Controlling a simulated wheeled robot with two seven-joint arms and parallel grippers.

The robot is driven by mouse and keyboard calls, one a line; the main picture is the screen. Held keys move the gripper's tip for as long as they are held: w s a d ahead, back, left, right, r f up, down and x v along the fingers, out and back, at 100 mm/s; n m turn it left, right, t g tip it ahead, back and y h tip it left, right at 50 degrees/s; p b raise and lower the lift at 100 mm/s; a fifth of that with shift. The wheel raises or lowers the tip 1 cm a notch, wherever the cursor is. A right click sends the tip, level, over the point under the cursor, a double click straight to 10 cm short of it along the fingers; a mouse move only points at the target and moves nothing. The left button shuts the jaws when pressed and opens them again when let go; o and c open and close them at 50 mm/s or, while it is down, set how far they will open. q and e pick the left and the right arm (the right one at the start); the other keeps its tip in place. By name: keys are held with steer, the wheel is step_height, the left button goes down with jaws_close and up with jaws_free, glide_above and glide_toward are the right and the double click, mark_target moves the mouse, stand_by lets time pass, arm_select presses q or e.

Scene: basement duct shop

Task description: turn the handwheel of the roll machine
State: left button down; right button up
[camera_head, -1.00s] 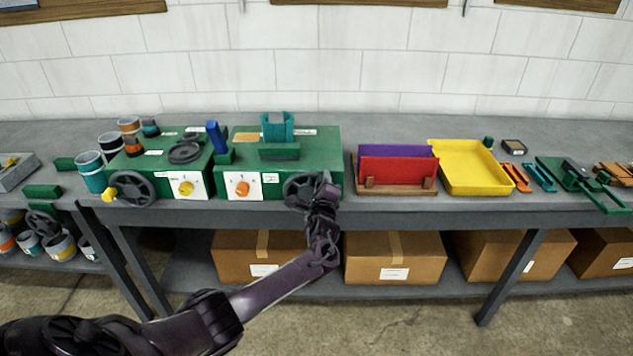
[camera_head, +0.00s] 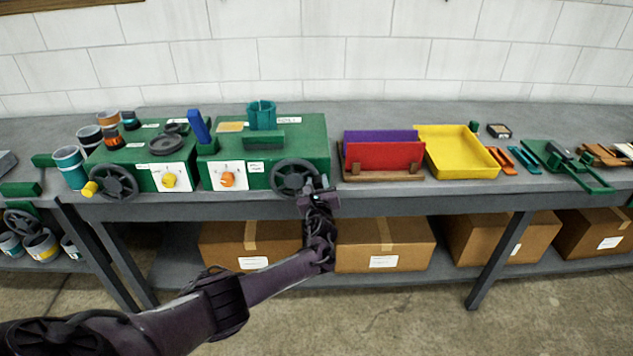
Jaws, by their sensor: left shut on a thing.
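The green roll machine (camera_head: 320,150) stands on the grey bench, with a dark spoked handwheel (camera_head: 293,177) on its front near the right end. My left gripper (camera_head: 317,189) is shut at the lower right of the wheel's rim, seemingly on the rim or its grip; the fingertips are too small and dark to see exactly. A teal curved piece (camera_head: 262,116) stands upright on top of the machine, nearly a closed tube. An orange knob (camera_head: 227,180) sits on the white front panel. My right gripper is not in view.
A second green machine (camera_head: 125,157) with its own handwheel (camera_head: 117,183) stands to the left. A red divider rack (camera_head: 384,157) and a yellow tray (camera_head: 460,153) stand to the right. Cardboard boxes (camera_head: 250,244) fill the lower shelf. The floor in front is clear.

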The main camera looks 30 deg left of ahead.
arm_select(q)
steer(key=shift+d+f+m, duration=0.1)
steer(key=shift+f+m, duration=0.3)
steer(key=shift+m, duration=0.1)
steer(key=shift+f, duration=0.1)
steer(key=c, duration=1.3)
jaws_free()
steer(key=shift+s, duration=0.15)
steer(key=p+v, duration=0.1)
steer(key=v, duration=0.6)
steer(key=shift+s+d+p, duration=0.2)
steer(key=shift+p, duration=0.1)
